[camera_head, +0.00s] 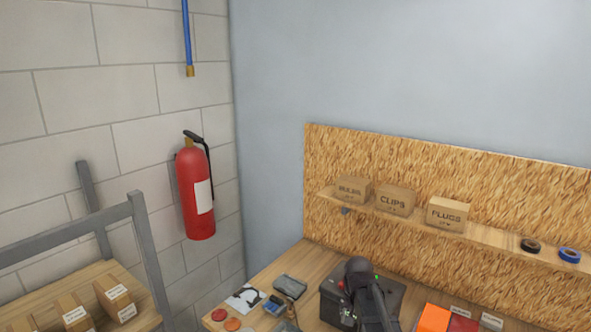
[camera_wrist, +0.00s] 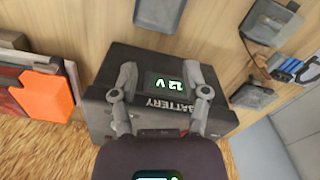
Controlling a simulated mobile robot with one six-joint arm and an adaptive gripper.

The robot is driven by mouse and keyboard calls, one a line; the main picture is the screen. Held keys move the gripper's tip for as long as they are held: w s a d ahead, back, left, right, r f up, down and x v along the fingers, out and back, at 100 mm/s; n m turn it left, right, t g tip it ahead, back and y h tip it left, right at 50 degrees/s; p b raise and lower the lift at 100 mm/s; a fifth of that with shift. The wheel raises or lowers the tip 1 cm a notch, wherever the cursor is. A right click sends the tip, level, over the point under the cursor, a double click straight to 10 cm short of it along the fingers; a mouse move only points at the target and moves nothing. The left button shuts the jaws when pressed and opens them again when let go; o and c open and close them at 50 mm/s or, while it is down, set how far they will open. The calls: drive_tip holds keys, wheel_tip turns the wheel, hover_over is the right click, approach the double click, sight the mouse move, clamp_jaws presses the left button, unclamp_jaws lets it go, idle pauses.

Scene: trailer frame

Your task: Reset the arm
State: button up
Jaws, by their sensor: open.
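My gripper (camera_wrist: 161,93) is open in the wrist view, its two fingers spread over a dark box marked BATTERY (camera_wrist: 225,118). A lit display reading 12 V shows between the fingers. I cannot tell whether the fingers touch the box. In the head view the battery box (camera_head: 395,296) stands on the wooden bench, with my dark arm over it; the fingertips are hidden there.
An orange piece (camera_head: 434,318) lies right of the battery. Small items, including a grey case (camera_head: 289,284), lie to its left. A shelf (camera_head: 480,236) behind carries boxes marked BULBS, CLIPS and PLUGS and two tape rolls. A fire extinguisher (camera_head: 195,190) hangs on the left wall.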

drive_tip(key=s+f+n+b, duration=0.3)
drive_tip(key=s+f, duration=0.3)
drive_tip(key=s, duration=0.6)
drive_tip(key=shift+s+b, duration=0.3)
drive_tip(key=shift+b, duration=0.45)
